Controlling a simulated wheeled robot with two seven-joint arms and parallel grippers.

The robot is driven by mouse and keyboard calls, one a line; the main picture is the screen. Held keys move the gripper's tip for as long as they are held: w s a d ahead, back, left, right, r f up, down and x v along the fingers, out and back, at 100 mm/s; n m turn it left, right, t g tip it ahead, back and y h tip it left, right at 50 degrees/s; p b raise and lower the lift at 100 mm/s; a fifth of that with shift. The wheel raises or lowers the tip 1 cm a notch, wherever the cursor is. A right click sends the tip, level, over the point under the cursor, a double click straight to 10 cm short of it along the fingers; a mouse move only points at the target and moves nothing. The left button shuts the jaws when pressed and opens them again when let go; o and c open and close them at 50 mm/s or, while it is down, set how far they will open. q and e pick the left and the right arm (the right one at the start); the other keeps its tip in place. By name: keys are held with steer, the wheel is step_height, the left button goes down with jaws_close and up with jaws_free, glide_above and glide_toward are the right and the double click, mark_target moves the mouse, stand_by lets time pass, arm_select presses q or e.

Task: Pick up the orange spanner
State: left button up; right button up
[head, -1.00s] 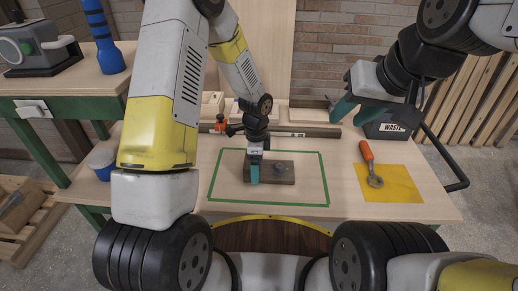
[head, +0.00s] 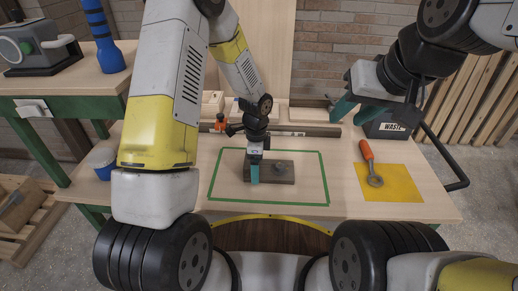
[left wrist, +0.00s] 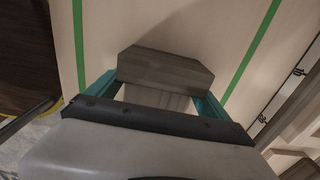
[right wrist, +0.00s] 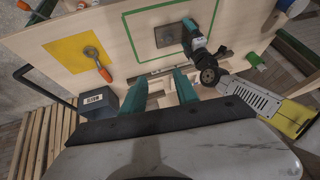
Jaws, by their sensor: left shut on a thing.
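The orange spanner (head: 367,153) lies on a yellow mat (head: 402,184) at the right of the bench, orange handle pointing back, grey ring end toward me. It also shows in the right wrist view (right wrist: 104,73). My right gripper (head: 359,108) is open and empty, above the back of the bench, beyond the spanner and apart from it; its teal fingers also show in the right wrist view (right wrist: 158,88). My left gripper (head: 254,173) is shut on a grey-brown wooden block (head: 283,176) inside the green outline. The block sits between its fingers in the left wrist view (left wrist: 165,67).
A long rail (head: 310,131) runs along the back. A small orange item (head: 220,121) is at the back left. The bench between the green outline and the yellow mat is clear.

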steer(key=o, duration=0.4)
steer(key=m+g+h, duration=0.1)
steer(key=g+h, duration=0.1)
steer(key=g, duration=0.4)
glide_above(369, 151)
step_height(369, 151, down, 27)
steer(key=shift+d, duration=0.15)
steer(key=shift+s+f, duration=0.15)
steer(key=shift+f, duration=3)
